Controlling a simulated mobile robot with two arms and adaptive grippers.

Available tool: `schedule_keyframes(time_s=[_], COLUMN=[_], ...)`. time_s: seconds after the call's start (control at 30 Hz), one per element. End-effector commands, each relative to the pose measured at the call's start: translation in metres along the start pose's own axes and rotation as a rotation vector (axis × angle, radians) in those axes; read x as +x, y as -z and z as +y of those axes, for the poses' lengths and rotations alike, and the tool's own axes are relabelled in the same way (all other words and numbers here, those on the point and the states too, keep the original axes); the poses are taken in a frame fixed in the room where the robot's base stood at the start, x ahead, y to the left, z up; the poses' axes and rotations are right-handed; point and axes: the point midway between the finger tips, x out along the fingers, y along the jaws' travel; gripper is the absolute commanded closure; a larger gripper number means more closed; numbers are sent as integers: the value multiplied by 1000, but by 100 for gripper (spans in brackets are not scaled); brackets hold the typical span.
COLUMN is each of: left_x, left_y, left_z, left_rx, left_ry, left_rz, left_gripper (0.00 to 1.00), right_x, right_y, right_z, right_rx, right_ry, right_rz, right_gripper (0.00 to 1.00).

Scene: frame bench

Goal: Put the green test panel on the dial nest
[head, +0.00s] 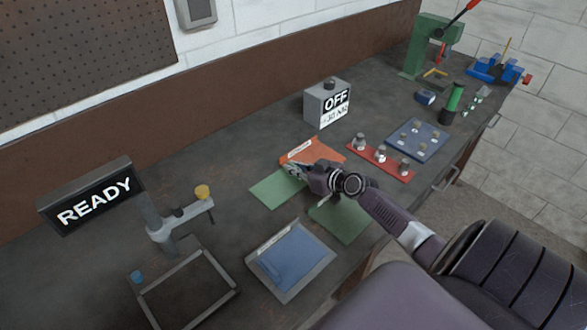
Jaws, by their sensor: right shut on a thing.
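A light green panel (273,191) shows in the head view just left of my right gripper (296,172). My right gripper is shut on its edge, and the fingers hide part of that edge. I cannot tell whether the panel is clear of the bench. A second, darker green flat piece (343,224) lies on the bench below my right wrist, partly hidden by it. My left gripper is not in view.
A blue panel in a grey tray (316,273) lies at the front. An orange tray (328,155) is behind my gripper. A red strip with knobs (374,161) and an OFF box (318,103) stand farther back. A READY sign (92,198) stands left.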

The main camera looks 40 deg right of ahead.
Motion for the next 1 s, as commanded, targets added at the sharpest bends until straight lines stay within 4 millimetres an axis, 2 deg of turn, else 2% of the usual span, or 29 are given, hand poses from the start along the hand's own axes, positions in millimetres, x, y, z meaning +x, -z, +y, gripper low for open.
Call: schedule_keyframes(time_s=[0.27, 0.3, 0.43, 0.8, 1.0], left_x=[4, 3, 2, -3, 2], left_y=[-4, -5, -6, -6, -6], left_z=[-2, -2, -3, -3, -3], left_rx=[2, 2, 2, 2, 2], left_ry=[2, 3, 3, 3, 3], left_rz=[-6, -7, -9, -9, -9], left_gripper=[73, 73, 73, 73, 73], right_x=[1, 1, 0, -1, -26], right_y=[-2, -2, -2, 2, -2], right_z=[0, 0, 0, 0, 0], right_rx=[-1, -1, -1, 0, -3], right_ry=[0, 0, 0, 0, 1], right_rz=[1, -1, -1, -1, -4], right_gripper=[100, 88, 74, 74, 74])
